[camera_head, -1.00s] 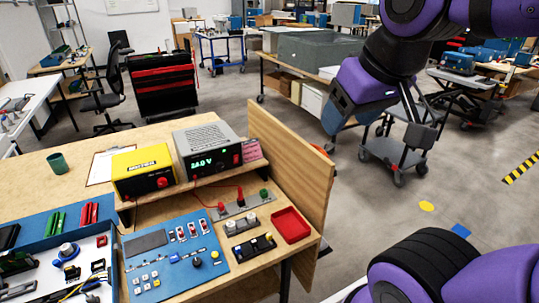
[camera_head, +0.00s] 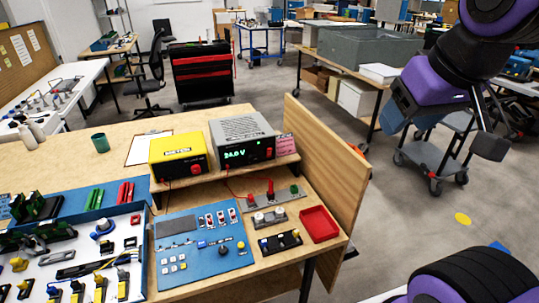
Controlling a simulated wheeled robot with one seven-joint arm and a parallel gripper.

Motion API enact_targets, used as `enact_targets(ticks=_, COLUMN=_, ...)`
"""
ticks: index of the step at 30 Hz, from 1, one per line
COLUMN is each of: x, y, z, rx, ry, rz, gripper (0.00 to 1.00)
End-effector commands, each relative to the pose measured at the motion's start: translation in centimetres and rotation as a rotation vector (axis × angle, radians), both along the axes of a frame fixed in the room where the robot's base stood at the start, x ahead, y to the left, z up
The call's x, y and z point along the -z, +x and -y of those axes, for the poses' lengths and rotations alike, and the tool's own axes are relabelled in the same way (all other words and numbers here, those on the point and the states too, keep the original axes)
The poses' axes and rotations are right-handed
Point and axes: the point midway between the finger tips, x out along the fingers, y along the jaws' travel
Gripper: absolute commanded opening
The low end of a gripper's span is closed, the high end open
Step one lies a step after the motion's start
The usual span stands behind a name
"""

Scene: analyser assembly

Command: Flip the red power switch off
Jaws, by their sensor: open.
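The grey power supply (camera_head: 240,140) stands on the raised shelf of the wooden bench, its green display reading about 24.0 V. A small red switch (camera_head: 269,152) sits at the right end of its front face; its on or off position is too small to tell. My gripper (camera_head: 443,132) hangs at the upper right, over the floor beyond the bench's right side panel. It is open and empty, well apart from the switch.
A yellow meter (camera_head: 178,156) stands left of the supply. The blue control panel (camera_head: 200,243), red tray (camera_head: 319,224) and connector strips lie in front. A tall wooden side panel (camera_head: 325,170) stands between the bench and my gripper. A grey cart (camera_head: 437,155) is behind.

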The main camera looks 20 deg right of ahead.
Motion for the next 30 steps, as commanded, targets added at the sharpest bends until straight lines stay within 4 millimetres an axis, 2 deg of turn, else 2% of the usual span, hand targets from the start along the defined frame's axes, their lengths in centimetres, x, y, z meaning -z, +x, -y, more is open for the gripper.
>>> enact_targets(ticks=1, x=0.0, y=0.1, z=0.0, rx=0.0, ry=0.001, rz=0.0, gripper=0.42)
enact_targets(ticks=6, x=0.2, y=1.5, z=-0.2, rx=-0.016, ry=0.013, rz=0.01, gripper=0.03)
enact_targets(ticks=7, x=0.3, y=2.0, z=-0.3, rx=-0.021, ry=0.017, rz=0.013, gripper=0.0)
enact_targets(ticks=20, x=3.0, y=12.4, z=-1.5, rx=-0.081, ry=0.071, rz=0.112, gripper=0.0)
enact_targets(ticks=30, x=6.9, y=20.0, z=-2.4, rx=-0.09, ry=0.058, rz=0.193, gripper=0.0)
